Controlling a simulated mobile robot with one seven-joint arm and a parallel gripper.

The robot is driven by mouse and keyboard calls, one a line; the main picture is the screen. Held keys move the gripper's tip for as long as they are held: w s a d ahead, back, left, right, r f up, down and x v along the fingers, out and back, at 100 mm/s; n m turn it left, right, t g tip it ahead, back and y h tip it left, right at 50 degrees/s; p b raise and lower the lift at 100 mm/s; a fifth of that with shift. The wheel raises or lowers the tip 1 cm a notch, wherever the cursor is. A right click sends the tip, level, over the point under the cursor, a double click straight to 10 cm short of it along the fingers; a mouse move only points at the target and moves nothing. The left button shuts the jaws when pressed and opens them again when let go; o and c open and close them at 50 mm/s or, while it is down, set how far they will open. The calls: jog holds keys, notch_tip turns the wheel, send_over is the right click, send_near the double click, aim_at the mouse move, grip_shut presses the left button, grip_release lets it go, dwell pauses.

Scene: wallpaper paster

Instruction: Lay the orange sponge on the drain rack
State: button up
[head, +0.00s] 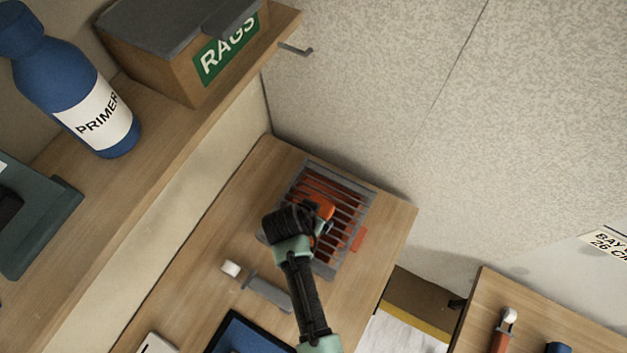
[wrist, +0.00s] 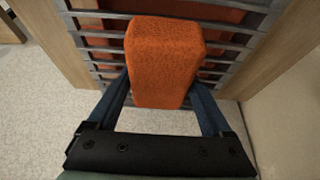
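The orange sponge (wrist: 165,62) sits between the two dark blue fingers of my gripper (wrist: 164,88) in the wrist view, and both fingers appear to press its sides. The drain rack (head: 352,190) is a grey frame of parallel bars on the wooden worktop, and its bars also show behind the sponge in the wrist view (wrist: 232,40). In the head view the sponge (head: 323,208) is over the rack's middle, partly hidden by my gripper (head: 316,220). I cannot tell whether its underside touches the bars.
A reddish-orange surface (head: 358,238) shows under the rack. A grey tool with a white end (head: 262,286) lies left of the rack, near a dark blue tray (head: 222,330). A shelf at upper left holds a PRIMER bottle (head: 75,90) and a RAGS box (head: 170,55).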

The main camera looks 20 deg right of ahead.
jog(key=shift+o, duration=0.9)
jog(key=shift+r, duration=0.1)
jog(key=shift+r, duration=0.2)
jog(key=v, duration=1.1)
jog(key=shift+s+a+r, duration=0.15)
jog(key=shift+a+r, duration=0.05)
jog(key=shift+r, duration=0.15)
